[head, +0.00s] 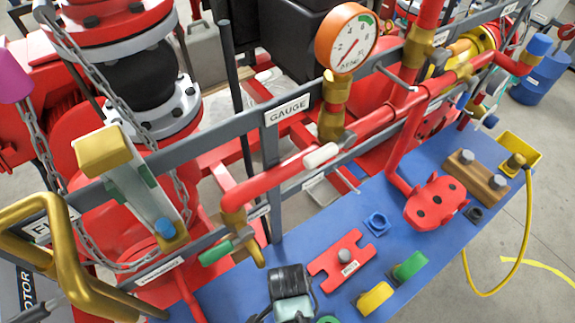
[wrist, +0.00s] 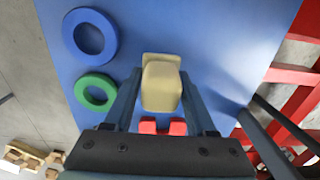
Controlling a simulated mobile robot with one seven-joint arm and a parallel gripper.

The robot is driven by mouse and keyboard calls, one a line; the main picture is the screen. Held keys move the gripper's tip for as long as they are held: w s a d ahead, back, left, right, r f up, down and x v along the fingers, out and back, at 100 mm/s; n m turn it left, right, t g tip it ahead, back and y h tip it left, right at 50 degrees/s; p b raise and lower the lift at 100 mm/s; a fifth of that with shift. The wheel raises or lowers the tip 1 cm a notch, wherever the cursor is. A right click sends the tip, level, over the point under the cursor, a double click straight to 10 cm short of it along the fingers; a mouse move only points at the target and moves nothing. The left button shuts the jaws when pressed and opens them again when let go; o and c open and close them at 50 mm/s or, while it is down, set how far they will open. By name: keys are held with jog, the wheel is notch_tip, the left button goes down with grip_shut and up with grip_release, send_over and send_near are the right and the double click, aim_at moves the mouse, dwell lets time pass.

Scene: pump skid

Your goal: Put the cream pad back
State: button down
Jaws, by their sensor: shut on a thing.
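The cream pad (wrist: 161,88) shows in the wrist view as a pale block with a wider flat part beyond it. My gripper (wrist: 158,76) is shut on it, one slate finger along each side. The pad is over the blue bench top (wrist: 215,55); the gap beneath it is hard to judge. A red piece (wrist: 163,126) shows between the fingers, below the pad in the picture, partly hidden. In the head view I cannot make out the cream pad for certain. A dark part with a pale greenish block (head: 294,308) at the bottom may be mine.
A blue ring (wrist: 89,37) and a green ring (wrist: 96,91) lie left of the pad. In the head view, the blue bench (head: 330,220) holds a notched red plate (head: 335,268), a yellow pad (head: 375,299) and a green pad (head: 408,266). A red pipe (head: 375,122) and GAUGE rail (head: 225,132) run alongside.

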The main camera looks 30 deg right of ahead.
jog(key=shift+f, duration=0.85)
jog(key=shift+f, duration=0.15)
jog(key=shift+c, duration=1.1)
grip_release()
notch_tip(320, 180, up, 12)
jog(key=shift+r, duration=0.2)
